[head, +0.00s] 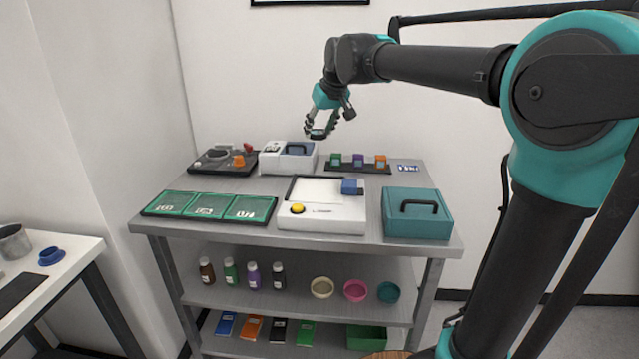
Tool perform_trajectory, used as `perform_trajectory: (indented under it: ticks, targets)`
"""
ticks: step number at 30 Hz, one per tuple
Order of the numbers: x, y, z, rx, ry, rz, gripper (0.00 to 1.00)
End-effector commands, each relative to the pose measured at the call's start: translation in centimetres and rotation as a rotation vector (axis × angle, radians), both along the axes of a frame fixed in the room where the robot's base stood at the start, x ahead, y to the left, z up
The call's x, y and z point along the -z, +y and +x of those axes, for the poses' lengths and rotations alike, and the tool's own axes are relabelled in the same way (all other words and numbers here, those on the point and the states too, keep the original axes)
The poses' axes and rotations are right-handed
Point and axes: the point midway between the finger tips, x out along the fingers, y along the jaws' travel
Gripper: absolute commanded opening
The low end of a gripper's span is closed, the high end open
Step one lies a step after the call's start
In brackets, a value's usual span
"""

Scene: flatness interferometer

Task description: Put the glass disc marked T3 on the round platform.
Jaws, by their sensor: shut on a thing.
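My gripper (320,127) is raised above the back of the grey bench, with its fingers pointing down. It is shut on a small, thin, dark-rimmed round thing (318,134) that looks like a disc. No T3 mark can be read on it at this size. A dark device at the back left of the bench carries a flat round grey part (214,155), which looks like the round platform. My gripper is to the right of this part and higher, apart from it.
Green panels (208,205), a white instrument (322,216) and a teal case (417,213) fill the front.

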Motion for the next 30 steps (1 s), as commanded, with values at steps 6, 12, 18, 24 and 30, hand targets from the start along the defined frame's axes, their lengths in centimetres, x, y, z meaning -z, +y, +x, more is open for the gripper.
perform_trajectory:
  ticks: [6,12,18,24,30]
  targets:
    - [5.5,0.0,0.1,0.0,0.0,0.0,0.17]
    - [10.2,0.0,0.0,0.0,0.0,0.0,0.17]
    - [13.1,0.0,0.0,0.0,0.0,0.0,0.17]
    - [14.8,0.0,0.0,0.0,0.0,0.0,0.17]
    - [17.1,0.0,0.0,0.0,0.0,0.0,0.17]
